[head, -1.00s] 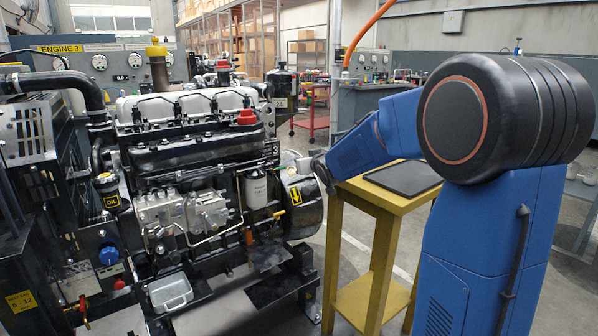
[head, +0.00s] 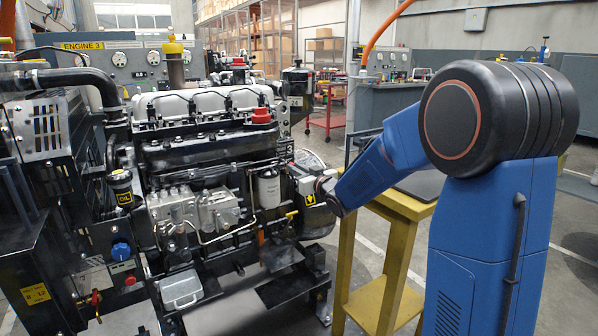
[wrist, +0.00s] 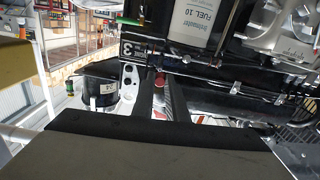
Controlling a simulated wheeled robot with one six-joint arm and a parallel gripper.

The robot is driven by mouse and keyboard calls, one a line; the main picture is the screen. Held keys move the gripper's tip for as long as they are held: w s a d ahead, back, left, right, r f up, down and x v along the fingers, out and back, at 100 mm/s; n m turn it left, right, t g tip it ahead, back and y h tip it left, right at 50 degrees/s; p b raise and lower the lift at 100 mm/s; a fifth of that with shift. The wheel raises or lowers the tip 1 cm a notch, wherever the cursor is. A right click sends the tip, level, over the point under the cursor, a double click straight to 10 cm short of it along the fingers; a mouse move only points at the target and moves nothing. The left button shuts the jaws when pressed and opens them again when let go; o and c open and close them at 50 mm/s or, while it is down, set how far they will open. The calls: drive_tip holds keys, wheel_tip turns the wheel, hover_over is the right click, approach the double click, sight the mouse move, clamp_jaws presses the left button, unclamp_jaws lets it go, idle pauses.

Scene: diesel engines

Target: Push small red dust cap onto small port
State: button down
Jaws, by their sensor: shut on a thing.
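The small red dust cap (wrist: 159,79) shows in the wrist view between the tips of my two dark fingers. My gripper (wrist: 161,86) is shut on it. In the wrist view the cap lies over the dark side of the engine, below a black plate with white lettering. Whether it touches anything is unclear. In the head view the end of my arm is at the right end of the engine (head: 215,143), beside a black housing with a yellow arrow label; my fingers and the cap cannot be made out there. I cannot pick out the small port in either view.
A larger red cap (head: 261,115) sits on top of the engine. A white filter (head: 269,187) and pipes are on its near side. A yellow stand (head: 398,208) is right of the engine, under my forearm.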

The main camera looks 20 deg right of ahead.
drive_tip(key=shift+x, duration=2.1)
drive_tip(key=shift+w+a, duration=0.2)
drive_tip(key=shift+w, duration=0.4)
drive_tip(key=c, duration=1.7)
unclamp_jaws()
drive_tip(key=shift+o, duration=0.2)
drive_tip(key=shift+c, duration=0.4)
drive_tip(key=v, duration=0.7)
